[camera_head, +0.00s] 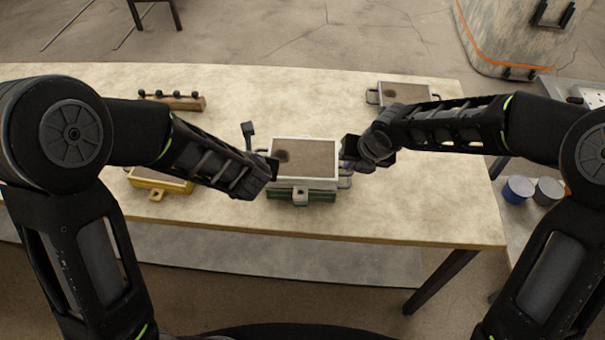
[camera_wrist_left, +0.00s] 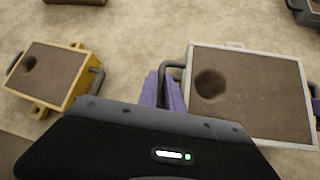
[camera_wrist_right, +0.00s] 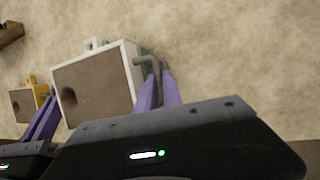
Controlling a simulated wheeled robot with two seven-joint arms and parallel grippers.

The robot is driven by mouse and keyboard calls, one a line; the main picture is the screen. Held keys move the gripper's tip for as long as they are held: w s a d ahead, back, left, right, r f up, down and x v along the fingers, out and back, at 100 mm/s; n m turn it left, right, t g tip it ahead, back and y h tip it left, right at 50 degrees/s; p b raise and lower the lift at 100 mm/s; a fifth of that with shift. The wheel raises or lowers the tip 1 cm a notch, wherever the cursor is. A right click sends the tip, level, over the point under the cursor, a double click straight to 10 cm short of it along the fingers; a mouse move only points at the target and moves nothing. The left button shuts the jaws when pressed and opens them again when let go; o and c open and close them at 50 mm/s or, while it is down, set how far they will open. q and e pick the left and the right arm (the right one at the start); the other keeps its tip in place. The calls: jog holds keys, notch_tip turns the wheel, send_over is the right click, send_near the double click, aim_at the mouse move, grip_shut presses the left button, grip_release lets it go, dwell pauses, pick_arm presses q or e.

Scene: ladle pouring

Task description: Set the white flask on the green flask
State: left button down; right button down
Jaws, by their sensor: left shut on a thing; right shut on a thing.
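The white flask (camera_head: 303,183) is a sand-filled box with a round hole in its sand and a dark handle at each side. It sits level, directly over the green flask (camera_head: 300,198), of which only a strip shows below it. I cannot tell whether the two touch. My left gripper (camera_head: 271,171) is shut on the white flask's left handle; its purple fingers (camera_wrist_left: 165,92) show in the left wrist view. My right gripper (camera_head: 346,163) is shut on the right handle; its purple fingers (camera_wrist_right: 160,92) show in the right wrist view.
A yellow flask (camera_head: 158,184) stands to the left near the table's front edge. A grey flask (camera_head: 373,97) stands at the back right. A wooden rack with dark knobs (camera_head: 186,103) lies at the back left. The table (camera_head: 420,200) is bare at front right.

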pick_arm(q)
jog(key=shift+w+f+b, duration=0.1)
jog(key=shift+f+b, duration=0.45)
jog(key=shift+f, duration=0.1)
pick_arm(e)
jog(key=shift+w+f, duration=0.1)
jog(key=shift+f, duration=0.6)
pick_arm(q)
jog(key=c, duration=1.5)
grip_release()
pick_arm(e)
jog(key=c, duration=1.5)
grip_release()
pick_arm(q)
jog(key=v, duration=1.2)
jog(key=shift+a, duration=0.1)
pick_arm(e)
jog(key=shift+r, duration=0.1)
